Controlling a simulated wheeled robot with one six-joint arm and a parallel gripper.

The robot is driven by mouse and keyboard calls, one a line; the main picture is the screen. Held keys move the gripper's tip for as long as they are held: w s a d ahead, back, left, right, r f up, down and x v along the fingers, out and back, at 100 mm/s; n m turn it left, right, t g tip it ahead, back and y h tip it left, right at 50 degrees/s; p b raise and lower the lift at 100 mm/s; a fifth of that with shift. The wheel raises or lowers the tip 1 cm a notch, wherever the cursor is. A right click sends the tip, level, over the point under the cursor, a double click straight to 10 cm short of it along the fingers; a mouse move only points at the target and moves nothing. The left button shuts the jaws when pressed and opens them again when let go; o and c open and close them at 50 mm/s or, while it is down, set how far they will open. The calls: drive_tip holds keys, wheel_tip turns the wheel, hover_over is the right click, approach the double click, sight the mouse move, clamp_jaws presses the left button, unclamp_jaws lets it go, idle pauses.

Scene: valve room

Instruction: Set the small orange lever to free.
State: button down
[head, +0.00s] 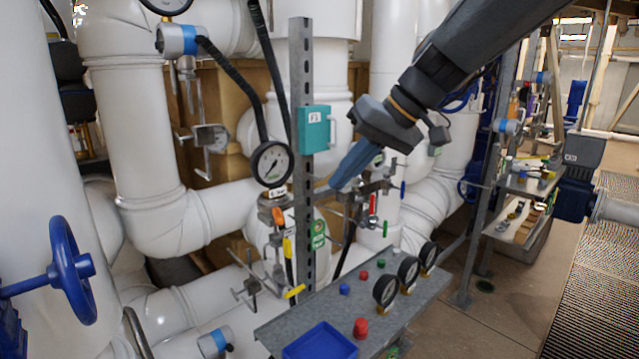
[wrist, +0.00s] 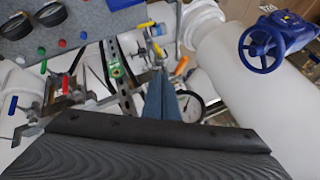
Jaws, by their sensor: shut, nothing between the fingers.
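The small orange lever (head: 278,216) is on the valve fittings just below the dial gauge (head: 271,164) in the head view, and looks roughly upright. In the wrist view the orange lever (wrist: 181,65) shows tilted, just right of the fingertips. Any marking for its free position is too small to make out. My gripper (head: 335,187) is shut and empty, to the right of the lever and a little higher in the head view, apart from it. Its blue fingers also show in the wrist view (wrist: 160,72).
Yellow levers (head: 287,247) sit below the orange one. A slotted upright post (head: 301,150) carrying a teal box (head: 314,130) stands between gripper and lever in the head view. A red-handled valve (head: 372,204) is to the right. A grey shelf (head: 290,325) with gauges and a blue tray (head: 320,343) is below.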

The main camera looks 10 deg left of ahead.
sight(278, 216)
drive_tip(key=a+f+p, duration=0.4)
drive_tip(key=a+f, duration=0.3)
drive_tip(key=a, duration=0.1)
drive_tip(key=shift+s+a+p, duration=0.2)
drive_tip(key=shift+a+p, duration=0.15)
drive_tip(key=shift+a, duration=0.05)
